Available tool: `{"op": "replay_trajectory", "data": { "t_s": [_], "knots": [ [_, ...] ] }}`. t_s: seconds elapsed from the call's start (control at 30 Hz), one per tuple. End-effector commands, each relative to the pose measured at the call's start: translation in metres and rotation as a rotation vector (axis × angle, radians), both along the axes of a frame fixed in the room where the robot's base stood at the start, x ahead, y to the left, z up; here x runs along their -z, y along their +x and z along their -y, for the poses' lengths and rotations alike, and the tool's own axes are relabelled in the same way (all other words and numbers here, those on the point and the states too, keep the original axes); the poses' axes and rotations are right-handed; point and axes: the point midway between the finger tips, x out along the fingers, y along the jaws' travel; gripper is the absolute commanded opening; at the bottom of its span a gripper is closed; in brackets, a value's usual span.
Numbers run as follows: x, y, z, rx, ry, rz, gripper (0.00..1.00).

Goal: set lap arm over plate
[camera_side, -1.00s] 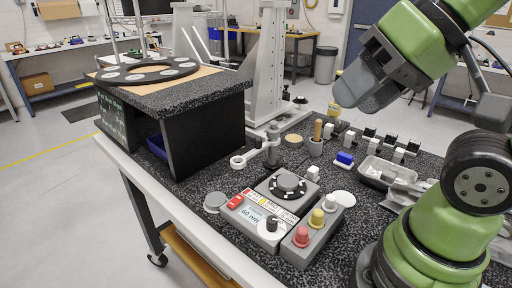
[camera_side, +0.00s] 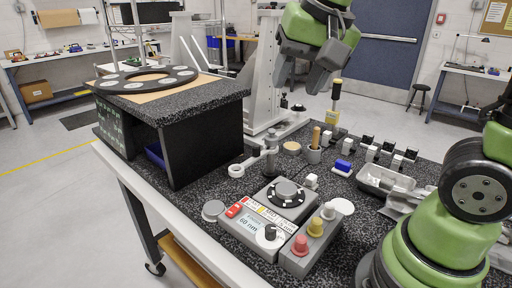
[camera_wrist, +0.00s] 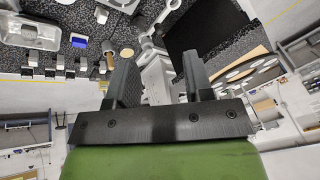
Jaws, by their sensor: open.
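The lap arm (camera_side: 255,161) is a grey bar on an upright post, with a ring at its left end. It points left, swung out beside the plate. The plate (camera_side: 285,190) is a round grey and black disc on top of a box-shaped machine with a display and knob. My gripper (camera_side: 308,78) is high above the back of the table, beside the tall grey column, well apart from the lap arm and plate. Its jaws are open with nothing between them; they also show in the wrist view (camera_wrist: 158,62). The plate is not clearly visible in the wrist view.
A dark speckled stand (camera_side: 170,100) with a large black ring fills the left. The tall grey column (camera_side: 265,75) rises behind the lap arm.

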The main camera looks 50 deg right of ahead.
Motion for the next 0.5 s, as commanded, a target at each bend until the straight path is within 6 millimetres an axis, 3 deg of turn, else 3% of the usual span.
{"op": "replay_trajectory", "data": {
  "t_s": [0.1, 0.3, 0.5],
  "knots": [
    [0.019, 0.044, 0.012, 0.144, -0.032, -0.079, 0.47],
    [0.067, 0.106, 0.032, 0.387, -0.107, -0.152, 0.47],
    [0.113, 0.141, 0.047, 0.558, -0.174, -0.169, 0.47]
  ]
}}
